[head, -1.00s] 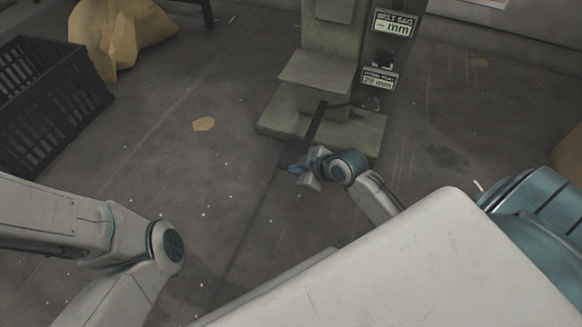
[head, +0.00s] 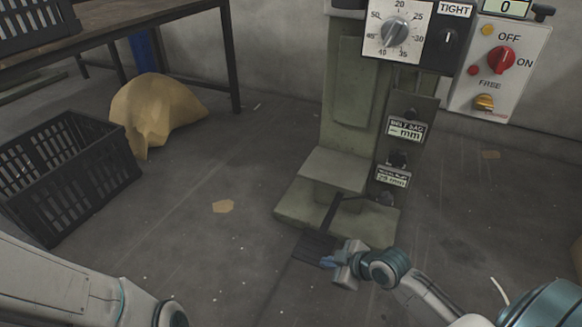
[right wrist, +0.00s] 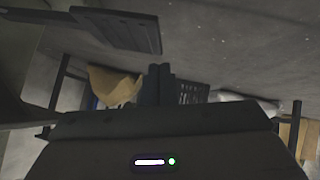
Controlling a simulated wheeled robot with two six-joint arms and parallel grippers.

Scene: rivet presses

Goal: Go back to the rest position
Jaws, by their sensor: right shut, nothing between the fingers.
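My right gripper (head: 328,262) is in the lower middle of the head view, close to the dark foot pedal (head: 310,246) at the front of the green press (head: 350,110). I cannot tell whether it touches the pedal. In the right wrist view the two fingers (right wrist: 158,84) are together, with nothing between them. Part of my left arm shows at the lower left of the head view; its gripper is out of frame.
A black crate (head: 65,205) and a tan sack (head: 158,108) are on the floor at the left, by a workbench (head: 130,22). A control panel (head: 498,66) is at the upper right.

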